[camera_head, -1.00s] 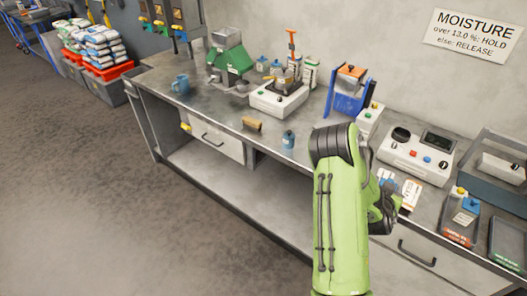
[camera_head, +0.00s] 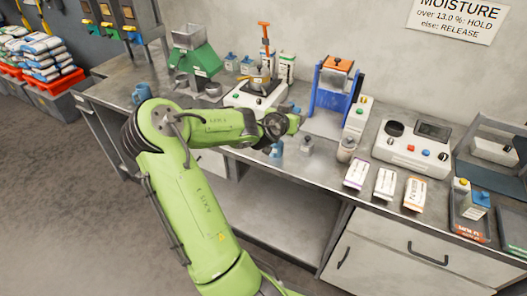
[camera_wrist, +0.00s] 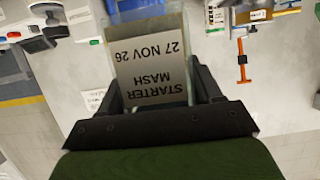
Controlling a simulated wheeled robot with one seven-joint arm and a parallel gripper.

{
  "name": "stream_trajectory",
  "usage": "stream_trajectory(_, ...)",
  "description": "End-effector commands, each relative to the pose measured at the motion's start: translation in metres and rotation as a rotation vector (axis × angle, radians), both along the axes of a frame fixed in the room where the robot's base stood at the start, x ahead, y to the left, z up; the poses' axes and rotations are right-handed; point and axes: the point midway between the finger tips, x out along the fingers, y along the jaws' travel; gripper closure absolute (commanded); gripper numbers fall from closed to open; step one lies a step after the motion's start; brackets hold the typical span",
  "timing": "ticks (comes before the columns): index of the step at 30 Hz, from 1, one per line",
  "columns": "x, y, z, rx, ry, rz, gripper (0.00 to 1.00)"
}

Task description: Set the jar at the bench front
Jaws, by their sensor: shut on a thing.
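The jar (camera_wrist: 150,75) fills the middle of the wrist view. It is a clear-sided container with a pale label reading "STARTER MASH 27 NOV 26", upside down in the picture. My gripper (camera_head: 288,124) is shut on it, with a dark finger on each side. In the head view my gripper is over the middle of the bench (camera_head: 262,190), and the held jar can barely be made out there. The bench's front edge runs below and in front of the gripper.
A small blue bottle (camera_head: 277,150) and a clear grey container (camera_head: 306,147) stand close below my gripper. A brownish jar (camera_head: 346,150) and three cartons (camera_head: 385,182) are to the right. The blue press (camera_head: 332,88) and white balance (camera_head: 253,97) stand behind.

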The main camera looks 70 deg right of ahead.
Motion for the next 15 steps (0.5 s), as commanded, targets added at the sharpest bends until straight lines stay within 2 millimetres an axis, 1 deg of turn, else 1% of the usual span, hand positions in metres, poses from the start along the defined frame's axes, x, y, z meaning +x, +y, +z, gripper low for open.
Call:
stream_trajectory(1, -0.001, 0.000, -0.017, 0.005, 0.008, -0.001, 0.73)
stream_trajectory(3, -0.001, 0.000, -0.033, 0.004, 0.008, 0.000, 0.73)
stream_trajectory(5, 0.000, 0.000, -0.041, 0.003, 0.006, 0.001, 0.73)
stream_trajectory(9, 0.000, 0.000, -0.069, 0.004, 0.008, 0.002, 0.73)
stream_trajectory(12, 0.000, 0.000, -0.084, 0.002, 0.006, 0.002, 0.73)
stream_trajectory(15, 0.000, 0.000, -0.086, -0.001, 0.001, 0.004, 0.73)
